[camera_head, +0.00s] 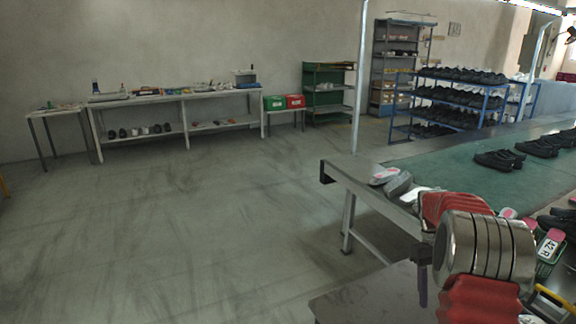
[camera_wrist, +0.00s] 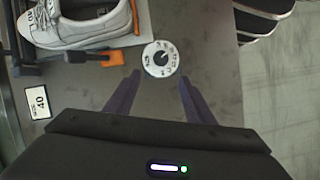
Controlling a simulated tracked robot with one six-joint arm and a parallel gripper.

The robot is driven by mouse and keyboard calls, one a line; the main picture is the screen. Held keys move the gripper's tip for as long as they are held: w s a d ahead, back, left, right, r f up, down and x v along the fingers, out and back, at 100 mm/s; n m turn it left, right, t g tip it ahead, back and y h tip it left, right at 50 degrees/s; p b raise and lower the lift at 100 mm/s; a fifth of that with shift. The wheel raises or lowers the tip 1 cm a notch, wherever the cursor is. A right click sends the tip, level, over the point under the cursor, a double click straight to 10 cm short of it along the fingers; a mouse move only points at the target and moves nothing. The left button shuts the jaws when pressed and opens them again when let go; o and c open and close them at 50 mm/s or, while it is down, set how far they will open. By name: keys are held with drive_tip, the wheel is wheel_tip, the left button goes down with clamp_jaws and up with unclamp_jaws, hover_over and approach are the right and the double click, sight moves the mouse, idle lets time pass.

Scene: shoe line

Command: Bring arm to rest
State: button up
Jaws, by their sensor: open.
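My gripper (camera_wrist: 160,77) is open and empty in the wrist view, its two dark fingers apart above a grey surface (camera_wrist: 215,75). A round white dial (camera_wrist: 150,69) with a black knob lies just beyond the fingertips, and I see no contact with it. In the head view my red arm with metal rings is at the lower right. A dark part with a purple tip hangs at its left, beside the bench edge, and seems to be my gripper.
In the wrist view a grey sneaker (camera_wrist: 75,30) sits by a black and orange fixture (camera_wrist: 122,57), and a size 40 card (camera_wrist: 38,102) lies nearby. The green-topped bench (camera_head: 440,172) carries dark shoes (camera_head: 497,160). Open floor (camera_head: 190,240) lies left; a long table (camera_head: 150,98) stands at the wall.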

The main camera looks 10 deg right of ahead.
drive_tip(key=s+a+r+t, duration=0.3)
drive_tip(key=s+a+r, duration=0.2)
drive_tip(key=a, duration=0.5)
drive_tip(key=s+a+r+t, duration=0.3)
drive_tip(key=s+a+r, duration=0.3)
drive_tip(key=s+a, duration=0.4)
drive_tip(key=s+a+r+t, duration=0.4)
drive_tip(key=s+a, duration=0.3)
drive_tip(key=a, duration=0.4)
drive_tip(key=shift+s+r+m, duration=0.3)
drive_tip(key=shift+s+r, duration=0.1)
drive_tip(key=shift+r, duration=0.25)
drive_tip(key=shift+c, duration=0.5)
